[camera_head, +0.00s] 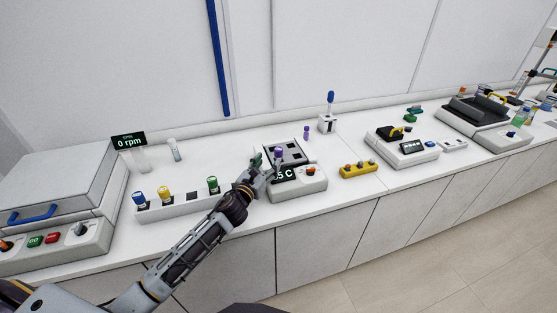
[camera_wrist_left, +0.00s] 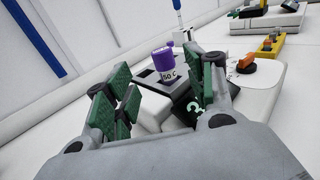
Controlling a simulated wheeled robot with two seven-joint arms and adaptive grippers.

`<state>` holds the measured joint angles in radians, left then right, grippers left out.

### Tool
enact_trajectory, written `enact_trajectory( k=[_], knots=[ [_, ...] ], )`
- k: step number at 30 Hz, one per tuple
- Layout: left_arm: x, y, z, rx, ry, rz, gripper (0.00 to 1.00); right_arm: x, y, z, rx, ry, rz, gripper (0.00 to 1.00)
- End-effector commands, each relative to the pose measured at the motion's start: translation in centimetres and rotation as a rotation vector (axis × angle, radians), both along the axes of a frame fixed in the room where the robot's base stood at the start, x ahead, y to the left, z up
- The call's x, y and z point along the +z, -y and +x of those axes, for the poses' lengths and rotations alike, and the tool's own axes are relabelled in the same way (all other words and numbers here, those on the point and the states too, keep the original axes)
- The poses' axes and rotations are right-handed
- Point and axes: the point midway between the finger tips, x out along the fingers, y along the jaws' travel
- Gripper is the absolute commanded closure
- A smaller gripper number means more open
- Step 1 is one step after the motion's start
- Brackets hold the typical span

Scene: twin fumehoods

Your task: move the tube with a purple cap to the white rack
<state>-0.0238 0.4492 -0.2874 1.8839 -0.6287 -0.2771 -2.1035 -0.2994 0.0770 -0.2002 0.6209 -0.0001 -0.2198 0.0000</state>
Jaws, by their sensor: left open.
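A tube with a purple cap (camera_head: 278,152) stands in the dark-topped heating block (camera_head: 312,182), close by my left gripper. In the left wrist view the purple cap (camera_wrist_left: 163,60) shows beyond and between the green finger pads. My left gripper (camera_head: 264,165) is open, with its fingers apart and no tube clearly held between them. The tube's lower part is hidden. The white rack (camera_head: 180,209) lies left of the block and holds tubes with blue, yellow and green caps. It has a dark empty-looking slot between the yellow and green caps. My right gripper is not in view.
Another small purple-topped item (camera_head: 306,132) stands behind the block. A yellow rack (camera_head: 358,170) is right of it, and a white stand (camera_head: 327,124) with a blue-topped tool is behind. A centrifuge-like machine (camera_head: 60,195) stands left. Clear tubes (camera_head: 174,150) stand behind the white rack.

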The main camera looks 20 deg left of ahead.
Motion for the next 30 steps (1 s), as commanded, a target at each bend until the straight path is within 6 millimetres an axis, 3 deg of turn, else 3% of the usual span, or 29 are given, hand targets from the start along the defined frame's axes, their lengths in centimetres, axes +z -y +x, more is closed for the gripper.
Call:
enact_trajectory(
  k=[6,23,30],
  knots=[
    [0.1,0.3,1.4,-0.001,0.001,-0.001,0.45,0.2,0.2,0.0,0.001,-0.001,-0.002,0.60],
    [0.1,0.4,1.9,-0.001,0.000,-0.001,0.45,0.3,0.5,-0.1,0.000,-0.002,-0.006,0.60],
    [0.4,0.8,3.6,0.000,0.001,-0.001,0.45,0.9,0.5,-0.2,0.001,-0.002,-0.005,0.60]
  ],
)
